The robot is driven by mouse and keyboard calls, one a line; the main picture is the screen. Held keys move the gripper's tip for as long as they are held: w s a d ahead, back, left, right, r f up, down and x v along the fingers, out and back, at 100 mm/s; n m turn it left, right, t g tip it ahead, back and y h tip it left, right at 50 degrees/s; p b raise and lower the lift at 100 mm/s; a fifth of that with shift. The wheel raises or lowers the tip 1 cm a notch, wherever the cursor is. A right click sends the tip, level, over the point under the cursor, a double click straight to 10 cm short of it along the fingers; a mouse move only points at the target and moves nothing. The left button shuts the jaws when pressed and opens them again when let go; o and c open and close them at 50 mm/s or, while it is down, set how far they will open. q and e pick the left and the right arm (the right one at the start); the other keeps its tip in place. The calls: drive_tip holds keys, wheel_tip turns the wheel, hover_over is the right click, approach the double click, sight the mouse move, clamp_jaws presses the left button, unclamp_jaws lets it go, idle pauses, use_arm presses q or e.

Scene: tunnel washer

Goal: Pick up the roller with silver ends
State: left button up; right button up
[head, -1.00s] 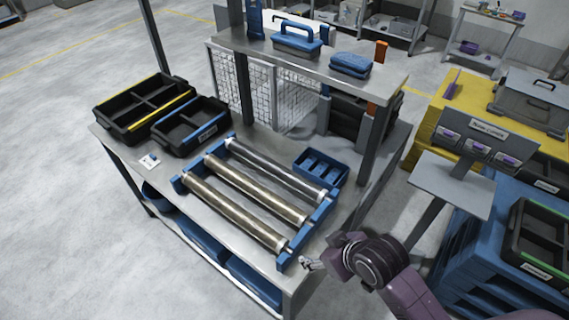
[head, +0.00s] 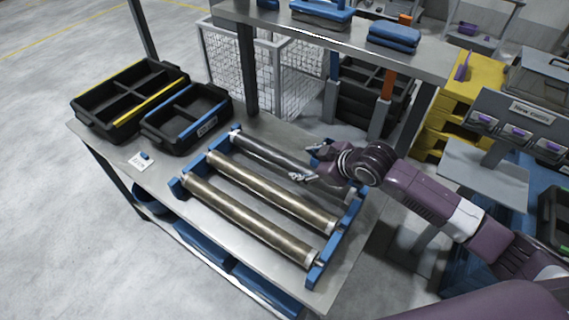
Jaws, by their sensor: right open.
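Three rollers lie side by side in a blue rack (head: 178,187) on the metal table. The far roller (head: 262,150) is dark grey with pale ends; its right part is partly hidden by my right gripper. The middle roller (head: 270,189) and the near roller (head: 245,216) are brownish, with lighter metallic ends. From this view I cannot tell surely which ends are silver. My right gripper (head: 303,163) is open, its fingers apart over the right half of the far roller. I cannot tell whether they touch it. My left gripper is not in view.
Two black divided trays, one yellow-edged (head: 128,95) and one blue-edged (head: 187,118), stand at the table's left. A small card (head: 141,162) lies before them. A raised shelf (head: 340,37) and its posts stand behind the rack. The table's near strip is clear.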

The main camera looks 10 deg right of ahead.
sight(294, 163)
drive_tip(key=shift+w+a+f, duration=0.25)
drive_tip(key=shift+w+f, duration=0.15)
drive_tip(key=shift+f, duration=0.05)
drive_tip(key=shift+w+a+f, duration=0.1)
drive_tip(key=shift+w+f, duration=0.05)
drive_tip(key=shift+w, duration=0.05)
drive_tip(key=shift+w+a+f, duration=0.2)
drive_tip(key=p+x, duration=0.1)
drive_tip(key=x, duration=0.2)
drive_tip(key=shift+w+a+f, duration=0.1)
drive_tip(key=shift+a+f, duration=0.15)
drive_tip(key=shift+w+a+f, duration=0.1)
drive_tip(key=shift+w+f, duration=0.25)
drive_tip(key=shift+c, duration=0.2)
drive_tip(key=c, duration=0.5)
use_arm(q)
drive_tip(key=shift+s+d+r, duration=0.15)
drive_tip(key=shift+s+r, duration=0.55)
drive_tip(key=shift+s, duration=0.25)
use_arm(e)
clamp_jaws()
drive_tip(key=shift+w+r, duration=0.1)
drive_tip(key=shift+r, duration=0.1)
